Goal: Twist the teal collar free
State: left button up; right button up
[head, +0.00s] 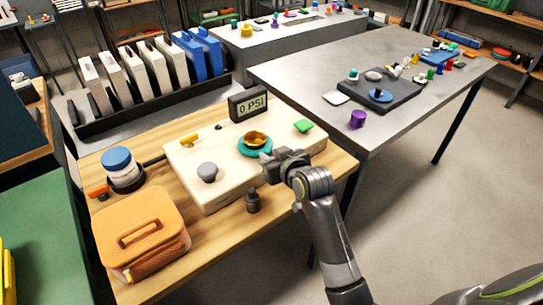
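The teal collar (242,149) is a ring around a gold-coloured round fitting (255,138) on top of a cream box (222,187). My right gripper (268,169) is at the front right of the collar, very close to it in the picture. Whether it touches the collar is unclear. Its fingertips are small and dark, so I cannot tell if they are open or shut. The arm hides part of the box's right side. My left gripper is not in view.
A gauge reading "0 PSI" (248,104) stands behind the collar. A grey knob (207,172), a yellow lever (189,140) and a green piece (303,126) are on the box. An orange case (142,240) and a blue-topped canister (118,163) stand left on the wooden table (226,251).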

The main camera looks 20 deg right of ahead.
grip_shut()
jog(key=shift+d, duration=0.1)
